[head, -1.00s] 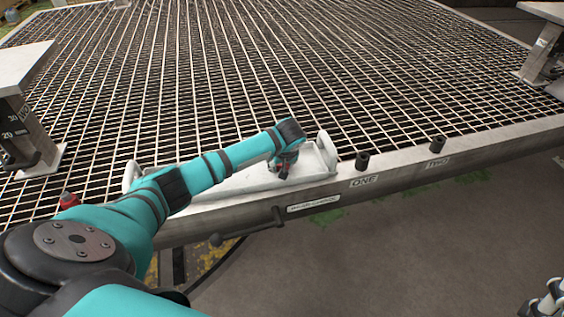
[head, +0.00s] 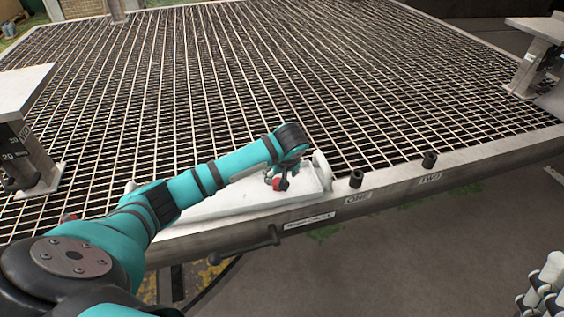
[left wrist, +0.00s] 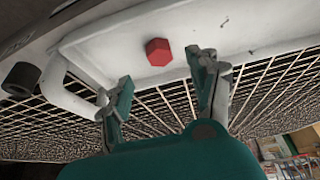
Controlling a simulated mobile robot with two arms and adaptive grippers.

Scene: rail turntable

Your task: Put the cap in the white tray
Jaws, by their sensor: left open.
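The red hexagonal cap (left wrist: 158,52) lies on the floor of the white tray (left wrist: 110,48), seen in the left wrist view. In the head view the cap (head: 279,184) shows as a small red patch beside my gripper, partly hidden by it. The white tray (head: 230,207) stands along the near edge of the grating, partly covered by my left arm. My left gripper (head: 283,176) is over the tray's right part. In the left wrist view its fingers (left wrist: 160,70) are spread apart and empty, with the cap beyond their tips.
Two dark sockets stand on the metal rim right of the tray, one by label ONE (head: 356,178) and one by TWO (head: 429,159). A handle (head: 262,238) sticks out below. The grating beyond is clear.

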